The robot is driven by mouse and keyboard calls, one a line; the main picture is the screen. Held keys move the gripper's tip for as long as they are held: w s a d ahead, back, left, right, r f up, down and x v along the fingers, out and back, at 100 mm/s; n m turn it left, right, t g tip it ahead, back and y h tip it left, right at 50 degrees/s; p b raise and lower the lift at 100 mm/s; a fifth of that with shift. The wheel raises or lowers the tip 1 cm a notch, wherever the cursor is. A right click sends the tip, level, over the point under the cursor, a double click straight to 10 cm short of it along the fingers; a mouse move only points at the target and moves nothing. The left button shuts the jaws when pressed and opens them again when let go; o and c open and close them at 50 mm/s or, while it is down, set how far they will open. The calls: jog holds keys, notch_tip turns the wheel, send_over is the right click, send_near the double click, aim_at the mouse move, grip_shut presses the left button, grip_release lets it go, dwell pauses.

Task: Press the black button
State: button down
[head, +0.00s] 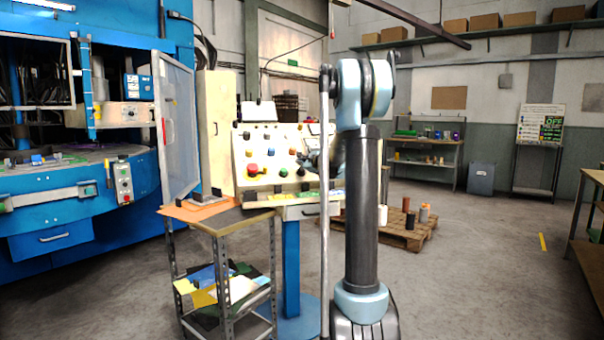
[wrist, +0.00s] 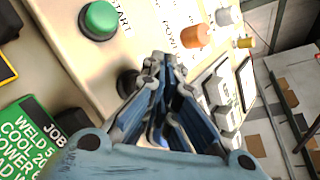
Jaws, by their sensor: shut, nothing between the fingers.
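The cream control panel (head: 242,150) stands left of my arm in the head view. A round black button (head: 300,171) sits on its lower right part, right of a green button (head: 283,172). In the wrist view a dark round button (wrist: 128,82) lies just left of my gripper (wrist: 163,62), partly hidden by the fingers. The green button (wrist: 98,20) sits farther up left, beside the word START. My fingers are shut with nothing between them and point at the panel face. I cannot tell whether they touch it. In the head view my arm hides part of the gripper.
An orange knob (wrist: 195,37) is close to the right of my fingertips. A red button (head: 253,168) is at the panel's left. A shelf cart (head: 240,222) stands in front of the panel. Open floor (head: 480,270) lies to the right.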

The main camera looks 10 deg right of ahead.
jog(key=shift+w+f, duration=0.1)
jog(key=shift+w+f, duration=0.1)
jog(key=shift+f, duration=0.05)
jog(key=shift+w+a+f, duration=0.1)
jog(key=shift+w+f, duration=0.2)
jog(key=shift+f, duration=0.15)
dwell(1.1)
jog(key=shift+s+r, duration=0.55)
jog(key=shift+r, duration=0.25)
dwell(0.3)
jog(key=shift+s+d+r, duration=0.2)
jog(key=shift+s+r, duration=0.5)
jog(key=shift+r, duration=0.35)
jog(key=shift+s+d+r, duration=0.15)
jog(key=shift+s+r, duration=0.55)
jog(key=shift+r, duration=0.3)
